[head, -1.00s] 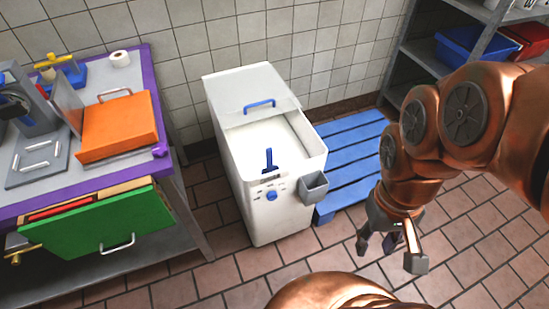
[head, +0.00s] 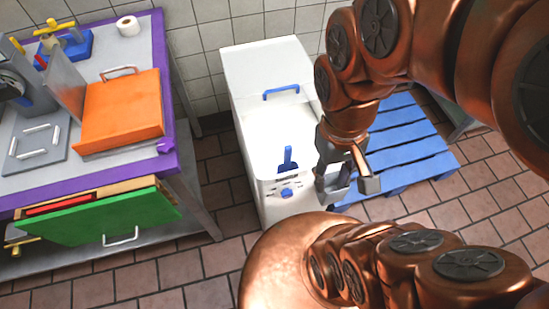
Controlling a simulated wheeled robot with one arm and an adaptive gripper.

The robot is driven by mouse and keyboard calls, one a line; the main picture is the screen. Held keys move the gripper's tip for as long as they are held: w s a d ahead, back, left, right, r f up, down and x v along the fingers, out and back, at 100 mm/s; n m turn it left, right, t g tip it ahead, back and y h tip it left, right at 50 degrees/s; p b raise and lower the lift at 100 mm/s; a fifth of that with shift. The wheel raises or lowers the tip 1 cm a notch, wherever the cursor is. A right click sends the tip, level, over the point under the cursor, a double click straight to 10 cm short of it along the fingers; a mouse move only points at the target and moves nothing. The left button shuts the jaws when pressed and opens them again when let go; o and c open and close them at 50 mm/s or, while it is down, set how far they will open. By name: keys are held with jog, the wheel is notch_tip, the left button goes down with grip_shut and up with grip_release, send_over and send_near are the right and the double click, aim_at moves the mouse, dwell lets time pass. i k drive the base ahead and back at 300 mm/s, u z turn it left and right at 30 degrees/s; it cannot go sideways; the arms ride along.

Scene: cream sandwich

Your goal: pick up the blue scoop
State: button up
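The blue scoop (head: 287,160) stands with its handle up at the front inner edge of the white bin (head: 240,85). The bin is open on top and holds a white, powder-like filling. My gripper (head: 346,185) hangs at the right front corner of the bin, to the right of the scoop and apart from it. Its fingers are spread, with nothing seen between them. It hides part of the bin's right side and the small grey holder there.
A purple-edged table (head: 165,75) stands at the left, with an orange box (head: 120,110) on it and an open green drawer (head: 100,220) below. A blue pallet (head: 410,140) lies right of the bin.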

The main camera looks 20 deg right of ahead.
aim_at(287, 166)
jog(key=u, duration=1.6)
jog(key=k, duration=0.9)
jog(key=z, duration=0.25)
